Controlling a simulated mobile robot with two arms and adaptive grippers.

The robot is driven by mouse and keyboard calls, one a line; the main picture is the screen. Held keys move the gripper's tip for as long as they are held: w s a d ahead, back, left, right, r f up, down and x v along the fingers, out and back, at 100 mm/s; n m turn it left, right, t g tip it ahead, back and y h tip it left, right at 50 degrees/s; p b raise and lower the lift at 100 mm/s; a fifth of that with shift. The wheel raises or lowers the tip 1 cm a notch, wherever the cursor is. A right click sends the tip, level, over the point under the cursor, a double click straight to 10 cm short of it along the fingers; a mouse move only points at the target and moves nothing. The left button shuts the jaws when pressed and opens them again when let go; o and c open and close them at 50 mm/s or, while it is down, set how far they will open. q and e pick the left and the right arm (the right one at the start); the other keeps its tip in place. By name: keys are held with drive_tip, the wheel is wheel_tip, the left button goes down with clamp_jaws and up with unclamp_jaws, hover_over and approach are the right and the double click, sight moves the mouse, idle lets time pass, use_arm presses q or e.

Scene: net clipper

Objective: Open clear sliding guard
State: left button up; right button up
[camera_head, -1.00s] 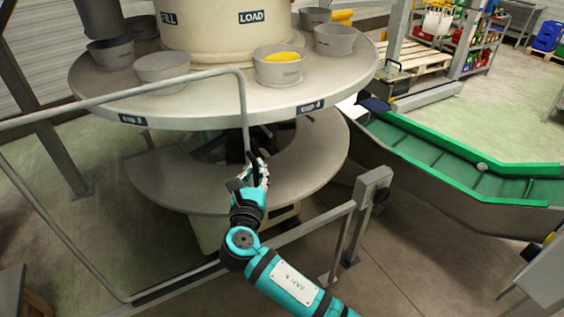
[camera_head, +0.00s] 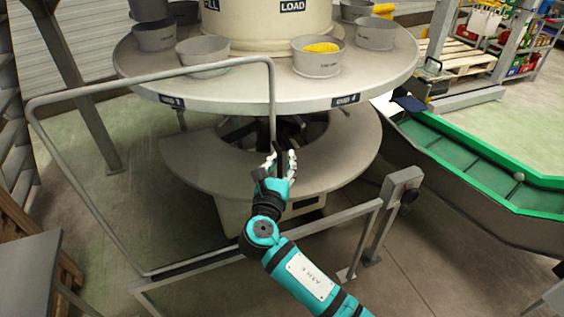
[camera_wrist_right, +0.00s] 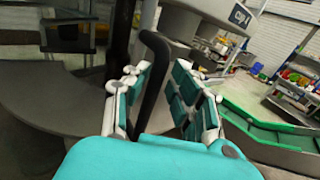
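The clear sliding guard is a see-through panel in a grey tube frame (camera_head: 150,81), standing in front of the round machine in the head view. Its right upright comes down to my right gripper (camera_head: 279,164). In the right wrist view a black bar handle (camera_wrist_right: 152,88) with a bent top stands between the two fingers of the right gripper (camera_wrist_right: 158,98). The fingers are apart, with gaps visible on both sides of the handle, so I see no firm grip. The hand hides the handle's lower part. My left gripper is not in view.
The round table (camera_head: 225,91) carries several grey cups, one with yellow contents (camera_head: 318,56). A lower grey rail (camera_head: 330,220) runs to a post (camera_head: 390,215) at the right. A green conveyor (camera_head: 450,150) lies further right. A grey table (camera_head: 28,275) stands at the left.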

drive_tip(key=shift+s+a, duration=0.15)
drive_tip(key=s+a, duration=0.2)
drive_tip(key=s, duration=0.9)
drive_tip(key=shift+s, duration=0.3)
